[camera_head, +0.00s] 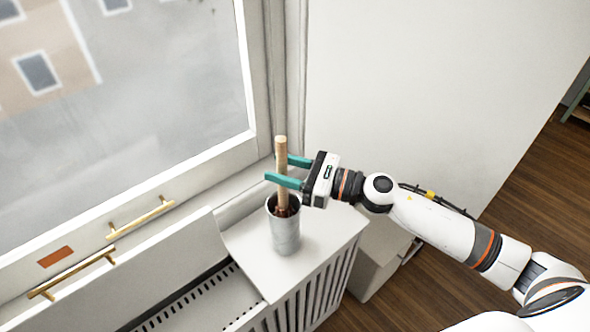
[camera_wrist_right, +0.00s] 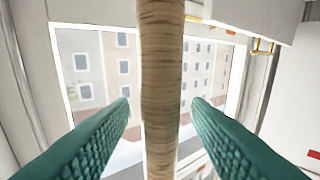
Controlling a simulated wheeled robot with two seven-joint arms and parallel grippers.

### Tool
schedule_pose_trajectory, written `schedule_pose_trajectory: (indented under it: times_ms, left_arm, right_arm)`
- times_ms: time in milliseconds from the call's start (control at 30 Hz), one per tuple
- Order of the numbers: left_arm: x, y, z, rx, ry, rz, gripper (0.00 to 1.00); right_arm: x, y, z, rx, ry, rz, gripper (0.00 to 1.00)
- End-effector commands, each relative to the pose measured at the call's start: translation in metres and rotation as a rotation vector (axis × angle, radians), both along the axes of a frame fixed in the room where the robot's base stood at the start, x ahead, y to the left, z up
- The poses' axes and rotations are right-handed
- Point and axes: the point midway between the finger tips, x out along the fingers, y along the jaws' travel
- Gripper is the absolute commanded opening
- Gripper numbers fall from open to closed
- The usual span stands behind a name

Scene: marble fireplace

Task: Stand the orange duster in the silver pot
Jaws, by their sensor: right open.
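The silver pot (camera_head: 285,236) stands upright on the white radiator cover by the window. The duster stands in it with its light wooden handle (camera_head: 281,160) pointing up. A little of its reddish-brown lower part (camera_head: 284,211) shows at the pot's rim. My right gripper (camera_head: 278,170) is open, with its teal fingers on either side of the handle above the pot. In the right wrist view the handle (camera_wrist_right: 160,90) runs upright between the two fingers (camera_wrist_right: 160,104), with a gap on each side. My left gripper is not in view.
The white radiator cover (camera_head: 245,253) has a slotted vent and some bare top around the pot. The window frame (camera_head: 200,165) with brass handles (camera_head: 140,217) is close behind and left. A white wall (camera_head: 420,90) rises at the right, above a wooden floor (camera_head: 400,295).

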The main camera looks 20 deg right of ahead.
Motion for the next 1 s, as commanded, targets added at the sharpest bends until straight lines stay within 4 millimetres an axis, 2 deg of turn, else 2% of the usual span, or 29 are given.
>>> schedule_pose_trajectory:
  times_ms: [233, 600, 800, 1000]
  left_arm:
    - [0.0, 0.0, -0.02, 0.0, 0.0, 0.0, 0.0]
    - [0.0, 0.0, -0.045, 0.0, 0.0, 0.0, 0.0]
    - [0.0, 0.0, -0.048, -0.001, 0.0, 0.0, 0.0]
    - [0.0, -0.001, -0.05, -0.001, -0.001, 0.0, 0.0]
  right_arm:
    - [-0.021, -0.025, -0.008, -0.005, 0.002, 0.001, 0.44]
    - [-0.059, -0.07, -0.008, -0.003, 0.003, 0.001, 0.44]
    - [-0.07, -0.086, -0.006, 0.0, 0.002, 0.0, 0.44]
    - [-0.075, -0.091, -0.004, 0.0, 0.0, 0.0, 0.44]
